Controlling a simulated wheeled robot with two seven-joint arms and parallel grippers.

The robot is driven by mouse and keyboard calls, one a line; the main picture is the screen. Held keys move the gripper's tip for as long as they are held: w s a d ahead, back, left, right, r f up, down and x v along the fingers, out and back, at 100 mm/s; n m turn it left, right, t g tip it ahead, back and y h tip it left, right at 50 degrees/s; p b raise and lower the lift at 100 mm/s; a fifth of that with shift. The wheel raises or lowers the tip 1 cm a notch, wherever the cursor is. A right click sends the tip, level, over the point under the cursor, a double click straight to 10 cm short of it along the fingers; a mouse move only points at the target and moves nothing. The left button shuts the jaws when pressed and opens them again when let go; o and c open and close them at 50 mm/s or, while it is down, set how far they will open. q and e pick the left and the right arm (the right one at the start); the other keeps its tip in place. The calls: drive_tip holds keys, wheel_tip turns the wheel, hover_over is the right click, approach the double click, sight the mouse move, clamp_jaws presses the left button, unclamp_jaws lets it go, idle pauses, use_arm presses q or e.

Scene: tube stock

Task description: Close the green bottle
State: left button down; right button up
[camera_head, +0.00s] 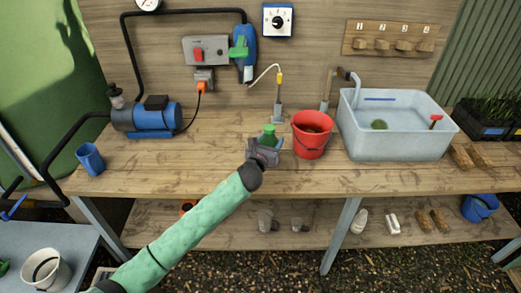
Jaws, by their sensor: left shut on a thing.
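The green bottle (269,131) stands on the wooden bench, left of the red bucket. Only its upper part shows; my gripper hides the lower part. My left gripper (268,146) reaches in from the lower left on its green-sleeved arm and is shut on the green bottle. Whether a cap sits on the bottle is too small to tell. My right gripper is not in view.
A red bucket (312,143) stands close to the right of my gripper. Behind is a thin upright nozzle (279,95). A pale sink (390,140) fills the right. A blue pump (156,118) and blue cup (90,159) stand left. Bench between cup and gripper is clear.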

use_arm(q)
drive_tip(key=a, duration=0.1)
drive_tip(key=w+a+f, duration=0.2)
drive_tip(key=shift+a+f+p, duration=0.2)
drive_tip(key=shift+a+p, duration=0.05)
drive_tip(key=shift+p, duration=0.1)
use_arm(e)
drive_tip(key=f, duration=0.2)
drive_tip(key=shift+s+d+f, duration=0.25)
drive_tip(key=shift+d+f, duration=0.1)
use_arm(q)
drive_tip(key=shift+f+p, duration=0.55)
drive_tip(key=shift+f, duration=1.5)
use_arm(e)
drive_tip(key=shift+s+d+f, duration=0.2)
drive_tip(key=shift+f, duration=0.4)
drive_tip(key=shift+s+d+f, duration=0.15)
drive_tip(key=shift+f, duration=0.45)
